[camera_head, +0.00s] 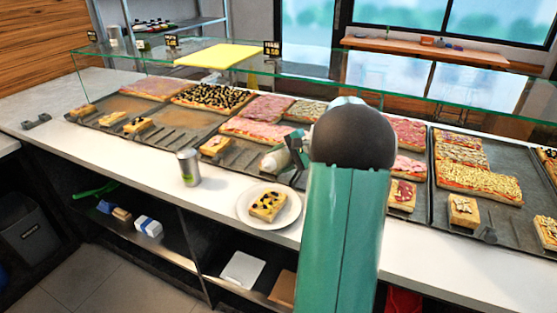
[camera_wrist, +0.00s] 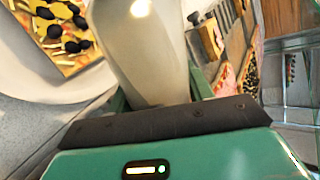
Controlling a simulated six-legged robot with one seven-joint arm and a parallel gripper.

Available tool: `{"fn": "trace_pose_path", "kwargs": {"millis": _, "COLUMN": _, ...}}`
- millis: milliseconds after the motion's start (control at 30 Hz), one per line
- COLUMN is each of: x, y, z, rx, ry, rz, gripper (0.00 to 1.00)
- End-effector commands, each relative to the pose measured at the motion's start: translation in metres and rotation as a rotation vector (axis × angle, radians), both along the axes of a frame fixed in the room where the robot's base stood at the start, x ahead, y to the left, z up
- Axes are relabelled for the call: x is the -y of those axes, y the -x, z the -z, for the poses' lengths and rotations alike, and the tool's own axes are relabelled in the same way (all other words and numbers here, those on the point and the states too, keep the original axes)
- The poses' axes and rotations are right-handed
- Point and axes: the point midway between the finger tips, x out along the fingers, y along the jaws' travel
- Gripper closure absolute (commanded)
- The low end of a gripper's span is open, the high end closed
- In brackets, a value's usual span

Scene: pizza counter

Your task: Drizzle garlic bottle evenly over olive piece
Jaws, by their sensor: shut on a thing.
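The garlic bottle (camera_head: 275,160) is whitish and tilted in the head view, with its narrow end to the right of the shiny can. My gripper (camera_head: 297,150) is shut on it, partly hidden behind my green arm. The wrist view shows the bottle's pale body (camera_wrist: 148,50) large and close between the jaws. The olive piece (camera_head: 268,205) is a square pizza slice with dark olives on a white plate (camera_head: 246,212), below the bottle in the head view. It also shows at the upper left in the wrist view (camera_wrist: 58,30). The bottle is apart from the slice.
A metal can (camera_head: 188,167) stands on the white counter (camera_head: 130,155) left of the plate. Trays of pizza, including a large olive pizza (camera_head: 212,97), line the back under a glass guard (camera_head: 330,83). The counter between can and plate is clear.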

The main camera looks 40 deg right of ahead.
Motion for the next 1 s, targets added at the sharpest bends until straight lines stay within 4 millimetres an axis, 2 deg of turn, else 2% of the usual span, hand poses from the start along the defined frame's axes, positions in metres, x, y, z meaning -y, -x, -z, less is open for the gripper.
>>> {"fn": "trace_pose_path", "kwargs": {"millis": 367, "x": -0.001, "y": -0.002, "z": 0.004, "rx": -0.025, "ry": -0.096, "rz": 0.013, "gripper": 0.55}}
{"fn": "trace_pose_path", "kwargs": {"millis": 567, "x": -0.022, "y": 0.003, "z": 0.003, "rx": -0.086, "ry": -0.318, "rz": 0.011, "gripper": 0.55}}
{"fn": "trace_pose_path", "kwargs": {"millis": 800, "x": -0.056, "y": 0.013, "z": 0.001, "rx": -0.186, "ry": -0.68, "rz": 0.008, "gripper": 0.55}}
{"fn": "trace_pose_path", "kwargs": {"millis": 1000, "x": -0.074, "y": 0.018, "z": -0.001, "rx": -0.236, "ry": -0.867, "rz": 0.006, "gripper": 0.55}}
